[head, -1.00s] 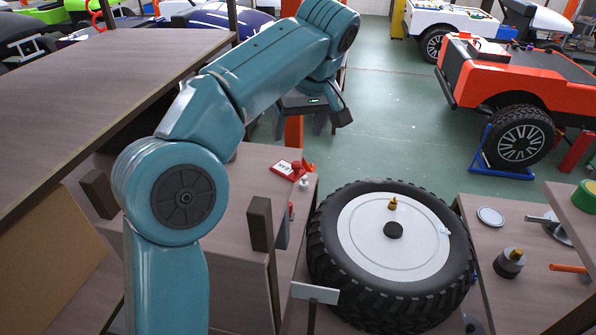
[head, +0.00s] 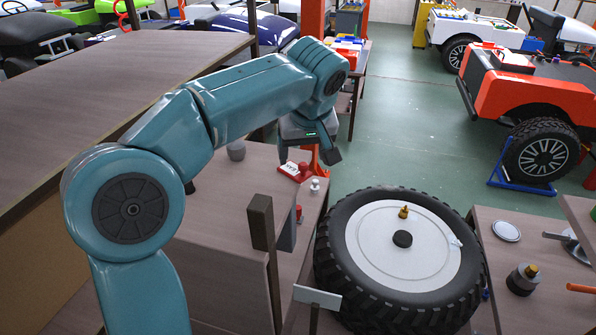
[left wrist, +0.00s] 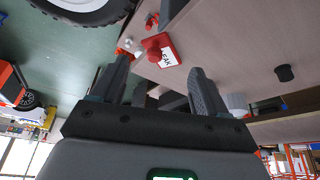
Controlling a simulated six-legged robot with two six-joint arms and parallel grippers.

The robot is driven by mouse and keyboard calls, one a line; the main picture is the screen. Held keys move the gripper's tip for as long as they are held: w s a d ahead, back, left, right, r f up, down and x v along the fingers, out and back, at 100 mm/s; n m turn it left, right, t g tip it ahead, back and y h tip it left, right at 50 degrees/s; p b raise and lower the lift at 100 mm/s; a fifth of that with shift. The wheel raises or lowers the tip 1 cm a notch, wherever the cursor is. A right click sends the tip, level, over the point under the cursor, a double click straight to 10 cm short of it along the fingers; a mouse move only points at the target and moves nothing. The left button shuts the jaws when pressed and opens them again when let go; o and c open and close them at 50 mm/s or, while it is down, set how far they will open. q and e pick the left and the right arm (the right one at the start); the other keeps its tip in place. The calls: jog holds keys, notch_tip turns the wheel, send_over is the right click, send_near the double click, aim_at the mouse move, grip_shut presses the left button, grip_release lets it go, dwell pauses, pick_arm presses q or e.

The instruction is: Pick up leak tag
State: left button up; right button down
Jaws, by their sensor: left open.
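The leak tag (head: 289,171) is red with a white label. It lies on the brown bench top, near its far edge, left of the big tyre. In the left wrist view the leak tag (left wrist: 169,55) shows its "LEAK" lettering between and beyond my fingertips. My left gripper (head: 309,158) is open and empty, pointing down above the bench close to the tag. In the left wrist view its two fingers (left wrist: 160,70) are spread apart, with no contact with the tag visible. My right gripper is not in view.
A small white-topped fitting (head: 315,185) stands right of the tag. A large wheel (head: 350,290) lies flat to the right. A dark upright post (head: 260,225) stands in front. A grey cylinder (head: 236,150) stands left of the gripper. A raised brown shelf (head: 120,95) is at left.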

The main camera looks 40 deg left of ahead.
aim_at(301, 166)
pick_arm(q)
jog(key=shift+x, duration=0.75)
jog(key=x, duration=0.1)
jog(key=p+x, duration=0.1)
jog(key=x, duration=0.2)
jog(key=shift+w+a+f+p, duration=0.15)
jog(key=shift+w+a+p, duration=0.15)
jog(key=shift+a+p, duration=0.1)
jog(key=shift+w+f, duration=0.1)
jog(key=shift+f, duration=0.3)
jog(key=shift+c, duration=0.3)
grip_shut()
